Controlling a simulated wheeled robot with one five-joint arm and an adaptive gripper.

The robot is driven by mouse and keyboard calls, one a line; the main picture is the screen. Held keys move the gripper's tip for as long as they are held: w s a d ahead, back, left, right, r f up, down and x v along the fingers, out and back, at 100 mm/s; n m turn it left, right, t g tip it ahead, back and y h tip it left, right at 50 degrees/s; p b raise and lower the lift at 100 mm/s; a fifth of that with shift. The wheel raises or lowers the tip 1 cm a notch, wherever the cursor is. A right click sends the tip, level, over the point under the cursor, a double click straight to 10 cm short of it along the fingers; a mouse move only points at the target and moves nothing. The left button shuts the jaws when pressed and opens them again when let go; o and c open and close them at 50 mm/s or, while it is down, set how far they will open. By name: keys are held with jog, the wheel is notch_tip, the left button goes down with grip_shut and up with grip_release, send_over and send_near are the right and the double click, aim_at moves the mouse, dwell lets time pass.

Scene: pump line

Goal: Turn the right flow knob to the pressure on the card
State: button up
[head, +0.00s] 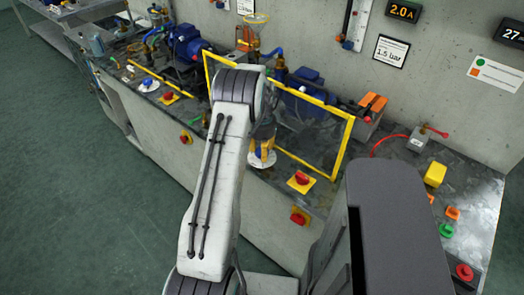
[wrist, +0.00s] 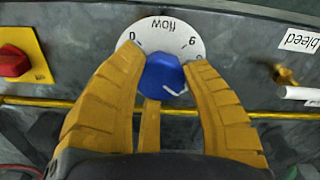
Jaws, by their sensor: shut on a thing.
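The right flow knob (wrist: 161,75) is blue and sits on a white round dial marked "flow" (wrist: 165,27), seen upside down in the wrist view. A white pointer line shows at the knob's lower right. The dial's white edge also shows in the head view (head: 261,162), below my gripper (head: 263,145). My gripper's yellow fingers (wrist: 164,65) are shut on the knob from both sides and hide part of the dial. The right pump's pressure gauge is not readable.
A yellow-framed clear guard (head: 348,140) stands beside my arm. A red knob on a yellow plate (head: 301,181) is right of the dial. In the wrist view, a brass bleed valve (wrist: 286,76) lies right and a yellow bar (wrist: 290,115) crosses below the knob.

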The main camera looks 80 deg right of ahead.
jog(key=o, duration=1.2)
jog(key=shift+d, duration=0.1)
notch_tip(320, 180, up, 12)
jog(key=shift+f, duration=0.1)
dwell(0.6)
